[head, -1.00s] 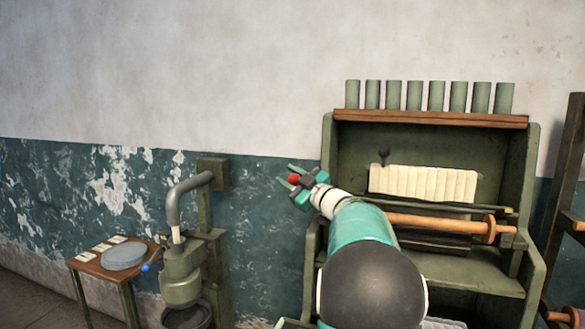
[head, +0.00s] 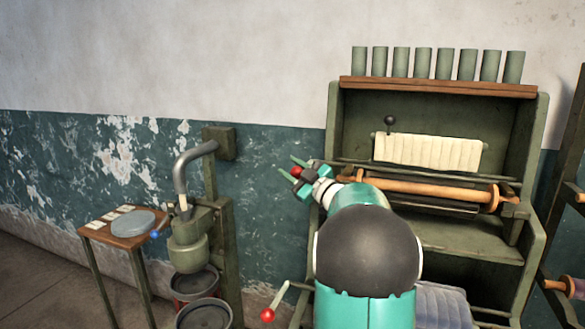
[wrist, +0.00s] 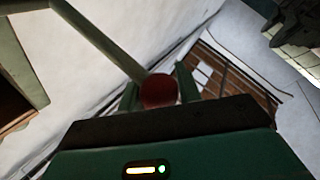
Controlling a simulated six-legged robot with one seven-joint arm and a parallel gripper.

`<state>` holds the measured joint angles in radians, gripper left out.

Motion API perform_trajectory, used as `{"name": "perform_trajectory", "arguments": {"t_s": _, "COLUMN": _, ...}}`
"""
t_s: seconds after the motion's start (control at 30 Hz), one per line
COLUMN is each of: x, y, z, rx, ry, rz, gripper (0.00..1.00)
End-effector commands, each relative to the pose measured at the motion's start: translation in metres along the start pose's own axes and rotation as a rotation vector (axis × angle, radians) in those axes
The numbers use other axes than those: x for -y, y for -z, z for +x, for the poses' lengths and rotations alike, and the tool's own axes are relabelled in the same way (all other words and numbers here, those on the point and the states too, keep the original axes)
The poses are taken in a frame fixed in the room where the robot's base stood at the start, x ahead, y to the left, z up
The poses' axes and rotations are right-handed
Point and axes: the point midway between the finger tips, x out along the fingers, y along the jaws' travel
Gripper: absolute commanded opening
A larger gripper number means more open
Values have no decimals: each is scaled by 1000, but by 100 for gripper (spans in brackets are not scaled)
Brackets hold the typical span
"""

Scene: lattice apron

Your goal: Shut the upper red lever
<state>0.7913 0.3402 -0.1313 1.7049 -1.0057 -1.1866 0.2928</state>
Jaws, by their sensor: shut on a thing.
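The upper red lever's round red knob (head: 296,171) is at the left side of the green cabinet. My gripper (head: 289,166) is shut on this knob, with a finger on either side of it. In the wrist view the dark red knob (wrist: 158,90) sits between the two green fingers (wrist: 160,92), and a green rod (wrist: 105,45) runs from it to the upper left. A second, lower red lever (head: 267,314) with a pale rod shows at the bottom, clear of the gripper.
The green cabinet (head: 336,110) holds a wooden roller (head: 425,189) and a pale pleated cloth (head: 425,153), with several green cups on top. A grey-green pump (head: 187,240) with a blue knob (head: 155,235) stands left, beside a small table (head: 130,240). Bare wall lies between pump and gripper.

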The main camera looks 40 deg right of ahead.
Motion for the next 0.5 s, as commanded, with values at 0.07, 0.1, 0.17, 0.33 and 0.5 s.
{"name": "perform_trajectory", "arguments": {"t_s": 0.07, "x": 4, "y": -2, "z": 1, "rx": 1, "ry": 6, "rz": 6, "gripper": 0}}
{"name": "perform_trajectory", "arguments": {"t_s": 0.1, "x": 4, "y": -2, "z": 1, "rx": 1, "ry": 6, "rz": 6, "gripper": 0}}
{"name": "perform_trajectory", "arguments": {"t_s": 0.17, "x": 4, "y": -1, "z": 1, "rx": 2, "ry": 6, "rz": 6, "gripper": 0}}
{"name": "perform_trajectory", "arguments": {"t_s": 0.33, "x": 5, "y": -2, "z": 1, "rx": 2, "ry": 7, "rz": 7, "gripper": 46}}
{"name": "perform_trajectory", "arguments": {"t_s": 0.5, "x": 3, "y": -1, "z": 0, "rx": 2, "ry": 4, "rz": 4, "gripper": 55}}
